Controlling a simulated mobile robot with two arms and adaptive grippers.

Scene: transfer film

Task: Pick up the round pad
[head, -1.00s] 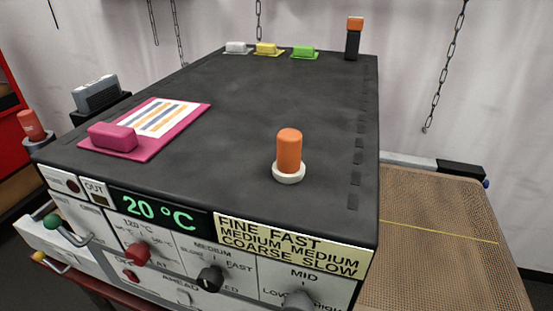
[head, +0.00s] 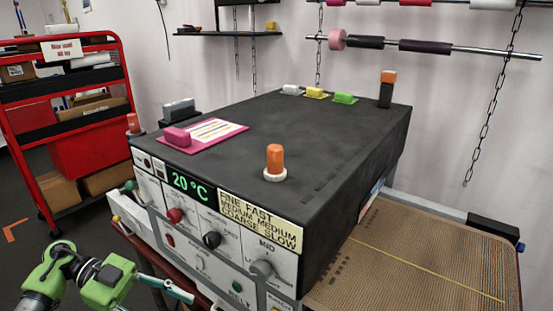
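An orange cylinder (head: 274,157) stands upright on a white round base (head: 274,175) near the front right of the black machine top (head: 240,140). This is the only thing with a round pad-like foot that I make out; whether the base and cylinder are one piece I cannot tell. My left arm, green and grey, comes in at the lower left. Its gripper (head: 178,290) is low in front of the machine, well away from the orange cylinder, and I cannot see whether it is open or shut. My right gripper is not in view.
A pink card (head: 232,127) with a pink block (head: 177,137) lies on the left of the top. White, yellow and green blocks (head: 345,98) sit at the back, with an orange-topped black post (head: 387,88). A mesh belt (head: 430,260) is at right, a red shelf (head: 85,150) at left.

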